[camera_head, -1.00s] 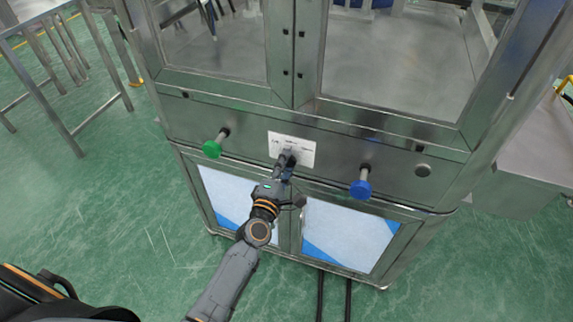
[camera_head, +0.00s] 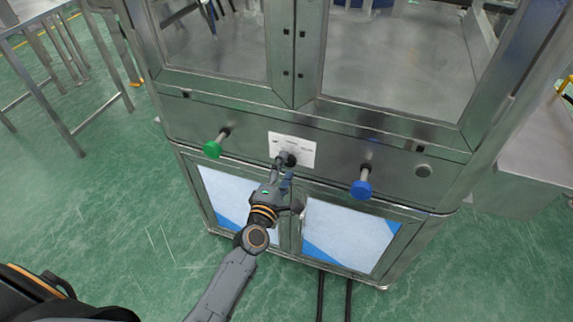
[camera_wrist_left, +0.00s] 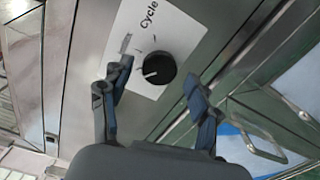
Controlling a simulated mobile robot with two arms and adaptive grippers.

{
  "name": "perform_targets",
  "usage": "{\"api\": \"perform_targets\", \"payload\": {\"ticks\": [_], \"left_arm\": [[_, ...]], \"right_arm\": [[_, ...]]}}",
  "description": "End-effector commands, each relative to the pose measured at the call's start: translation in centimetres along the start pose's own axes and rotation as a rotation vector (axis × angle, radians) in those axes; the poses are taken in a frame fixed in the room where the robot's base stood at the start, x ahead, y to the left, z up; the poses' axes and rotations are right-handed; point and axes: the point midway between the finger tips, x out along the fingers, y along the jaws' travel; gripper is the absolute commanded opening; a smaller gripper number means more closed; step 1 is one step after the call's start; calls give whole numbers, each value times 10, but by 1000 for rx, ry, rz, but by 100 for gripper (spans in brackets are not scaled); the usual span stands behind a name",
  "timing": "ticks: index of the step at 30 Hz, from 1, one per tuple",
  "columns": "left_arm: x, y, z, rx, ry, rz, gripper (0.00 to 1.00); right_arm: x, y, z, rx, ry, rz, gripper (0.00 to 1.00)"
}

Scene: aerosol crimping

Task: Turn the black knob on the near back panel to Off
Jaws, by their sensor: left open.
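The black knob (camera_head: 289,159) sits on a white label plate (camera_head: 306,148) in the middle of the steel panel. In the left wrist view the knob (camera_wrist_left: 160,68) is clear, with a white pointer line toward the lower left of the picture. The word "Cycle" shows on the plate (camera_wrist_left: 180,27); other lettering is hidden or too small to read. My left gripper (camera_head: 281,176) is open and empty, just in front of and below the knob. In the left wrist view its two fingers (camera_wrist_left: 157,90) are spread, with the knob beyond the gap between them. My right gripper is not in view.
A small door handle (camera_wrist_left: 262,145) shows below the panel. Glazed doors are above. The green floor in front is mostly clear.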

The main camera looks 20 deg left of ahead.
Motion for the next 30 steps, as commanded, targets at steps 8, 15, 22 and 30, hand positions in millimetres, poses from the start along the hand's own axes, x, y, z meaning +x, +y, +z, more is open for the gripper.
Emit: {"api": "perform_targets", "payload": {"ticks": [8,15,22,30], "left_arm": [[-61,-1,-1,1,0,-4,61],[-97,-1,0,1,0,-2,61],[-105,0,0,0,0,0,61],[-104,0,0,-1,0,0,61]], "right_arm": [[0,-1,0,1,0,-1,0],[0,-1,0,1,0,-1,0],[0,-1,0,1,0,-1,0],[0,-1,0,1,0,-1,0]]}}
